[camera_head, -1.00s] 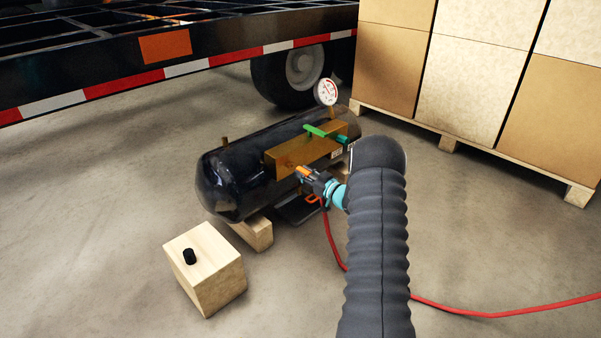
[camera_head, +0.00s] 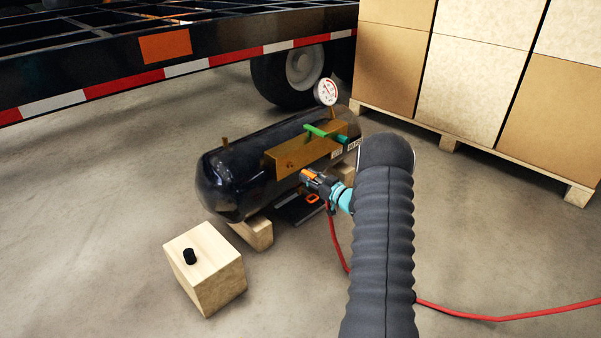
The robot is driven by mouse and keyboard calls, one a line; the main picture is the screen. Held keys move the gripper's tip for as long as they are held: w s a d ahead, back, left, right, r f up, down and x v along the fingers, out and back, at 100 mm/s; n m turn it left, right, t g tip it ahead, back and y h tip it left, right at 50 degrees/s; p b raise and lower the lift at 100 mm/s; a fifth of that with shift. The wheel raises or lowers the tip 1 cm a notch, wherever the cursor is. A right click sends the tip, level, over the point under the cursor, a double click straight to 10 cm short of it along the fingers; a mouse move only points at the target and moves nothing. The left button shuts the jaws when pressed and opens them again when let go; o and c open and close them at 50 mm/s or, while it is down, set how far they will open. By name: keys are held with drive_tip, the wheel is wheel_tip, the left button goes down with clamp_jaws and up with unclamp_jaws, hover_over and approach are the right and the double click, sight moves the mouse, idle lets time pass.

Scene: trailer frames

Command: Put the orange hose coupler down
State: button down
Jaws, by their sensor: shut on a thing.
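My gripper (camera_head: 314,181) is in front of the tank's right part, small and partly hidden by its own wrist. It is shut on the orange hose coupler (camera_head: 305,174), of which only a small orange patch shows at the fingertips. The red hose (camera_head: 336,243) hangs down from beside my gripper to the floor. Just below my gripper, a dark flat piece (camera_head: 290,212) lies by the tank with a small orange ring-like part (camera_head: 313,199) over it; I cannot tell whether they are joined.
A black tank (camera_head: 228,178) with a brass-coloured plate (camera_head: 290,160), green handle (camera_head: 316,131) and gauge (camera_head: 326,92) rests on wooden blocks. Stacked boxes (camera_head: 470,90) stand right; a trailer (camera_head: 100,70) is behind.

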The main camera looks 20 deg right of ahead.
sight(316, 176)
drive_tip(key=shift+r, duration=0.15)
drive_tip(key=shift+d+r, duration=0.1)
drive_tip(key=shift+r, duration=0.25)
drive_tip(key=s+m+h, duration=0.1)
drive_tip(key=h, duration=0.1)
drive_tip(key=s+d+m+h, duration=0.1)
drive_tip(key=h, duration=0.1)
drive_tip(key=shift+s+d+r+m+t, duration=0.1)
drive_tip(key=shift+s+r+m+t, duration=0.1)
drive_tip(key=shift+s+m+t, duration=0.15)
drive_tip(key=s+a+r+m+h+p, duration=0.1)
drive_tip(key=s+a+p, duration=0.4)
drive_tip(key=a, duration=0.8)
drive_tip(key=s+a+r+h+p, duration=0.1)
drive_tip(key=s+a+p, duration=0.4)
drive_tip(key=a, duration=0.8)
drive_tip(key=s, duration=0.1)
drive_tip(key=s+r, duration=0.2)
drive_tip(key=s, duration=0.1)
drive_tip(key=shift+s, duration=0.1)
